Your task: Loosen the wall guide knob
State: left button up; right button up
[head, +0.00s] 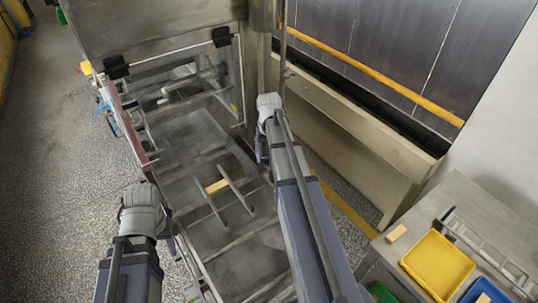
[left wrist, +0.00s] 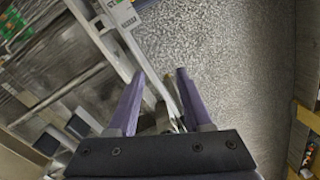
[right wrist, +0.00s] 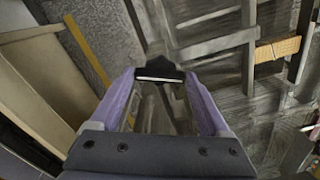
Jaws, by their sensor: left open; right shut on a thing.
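A black lobed knob (right wrist: 158,64) sits between the fingertips of my right gripper (right wrist: 160,78) in the right wrist view. This gripper is shut on it, with one purple finger on each side. I take it to be the wall guide knob; the fingers cover its sides. In the head view my right gripper (head: 262,150) reaches down to the right edge of the machine frame, and the knob is hidden there. My left gripper (left wrist: 162,75) is open and empty, beside a pale frame rail (left wrist: 118,45) and above the speckled floor.
A tan block (head: 217,186) lies between two thin guide bars on the machine bed; it also shows in the right wrist view (right wrist: 278,48). A steel table (head: 425,215) at the right bears a yellow tray (head: 437,264) and a blue one. Speckled floor is open at left.

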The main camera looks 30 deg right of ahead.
jog(key=shift+n, duration=2.3)
jog(key=o, duration=1.2)
jog(key=shift+r, duration=0.1)
notch_tip(320, 180, up, 8)
jog(key=p, duration=0.8)
jog(key=shift+f, duration=0.2)
